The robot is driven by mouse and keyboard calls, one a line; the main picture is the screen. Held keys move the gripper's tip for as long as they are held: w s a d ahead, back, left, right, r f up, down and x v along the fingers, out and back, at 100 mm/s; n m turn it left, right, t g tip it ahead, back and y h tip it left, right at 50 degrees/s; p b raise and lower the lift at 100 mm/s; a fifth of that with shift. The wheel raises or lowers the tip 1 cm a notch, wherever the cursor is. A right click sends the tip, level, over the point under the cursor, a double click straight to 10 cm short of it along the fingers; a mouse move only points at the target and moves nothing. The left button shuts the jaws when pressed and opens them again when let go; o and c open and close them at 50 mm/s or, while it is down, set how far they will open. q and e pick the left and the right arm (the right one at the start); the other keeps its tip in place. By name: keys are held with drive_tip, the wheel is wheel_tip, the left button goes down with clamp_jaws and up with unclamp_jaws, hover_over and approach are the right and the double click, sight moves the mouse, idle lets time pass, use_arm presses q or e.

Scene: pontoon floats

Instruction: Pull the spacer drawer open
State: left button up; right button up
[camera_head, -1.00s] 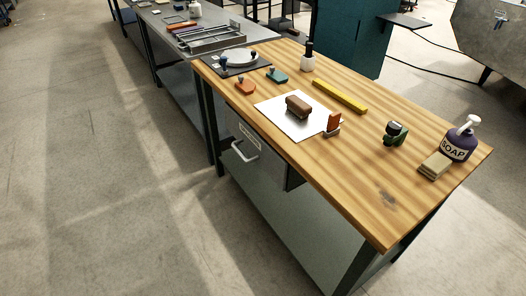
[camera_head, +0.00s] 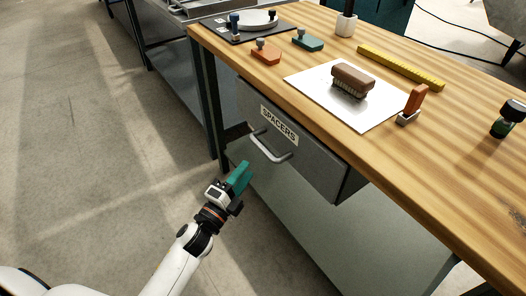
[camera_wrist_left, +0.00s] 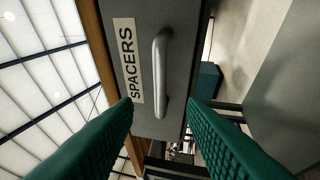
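The grey spacer drawer (camera_head: 318,172) hangs under the wooden bench top, and its front looks shut. It bears a white SPACERS label (camera_head: 279,125) and a silver bar handle (camera_head: 268,148). My left gripper (camera_head: 240,176), with green fingers, is in front of and below the handle, apart from it. In the left wrist view the drawer front (camera_wrist_left: 183,50) fills the upper middle. The handle (camera_wrist_left: 160,70) lies ahead, between the lines of my open, empty left fingers (camera_wrist_left: 161,106). My right gripper is not in view.
On the wooden bench top (camera_head: 330,45) are a brush (camera_head: 352,80) on a white sheet (camera_head: 375,108), a yellow bar (camera_head: 400,67) and several small tools. A bench leg (camera_head: 212,110) stands left of the drawer. The floor left of the bench is clear.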

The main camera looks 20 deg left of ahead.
sight(263, 146)
use_arm(q)
drive_tip(key=x, duration=0.9)
drive_tip(key=shift+w+d, duration=0.2)
drive_tip(key=shift+w, duration=0.15)
clamp_jaws()
